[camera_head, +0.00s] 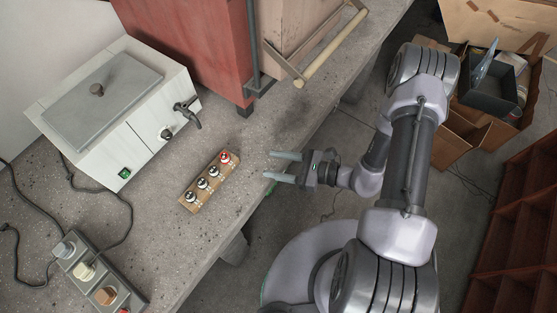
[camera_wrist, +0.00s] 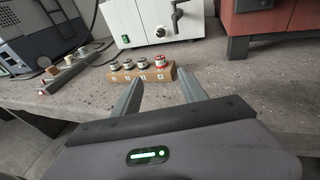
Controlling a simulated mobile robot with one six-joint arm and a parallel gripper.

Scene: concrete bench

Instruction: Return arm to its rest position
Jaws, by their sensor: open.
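My gripper (camera_head: 281,168) is open and empty, its two fingers apart. It is at the edge of the concrete bench (camera_head: 235,239), to the right of a small wooden block with several knobs (camera_head: 207,182). The knobs are dark and pale, with a red one at the end nearest my gripper. In the wrist view my gripper (camera_wrist: 160,90) points toward the bench, and the wooden block (camera_wrist: 143,77) lies beyond the fingertips. A gap shows between fingers and block. My arm is bent out over the floor, right of the bench.
A white box with lid and tap (camera_head: 118,115) stands at the back left of the bench. A red cabinet (camera_head: 195,45) stands behind. A grey strip with knobs (camera_head: 98,272) and cables lies front left. Cardboard boxes (camera_head: 462,138) and a reddish-brown shelf (camera_head: 520,235) are on the right.

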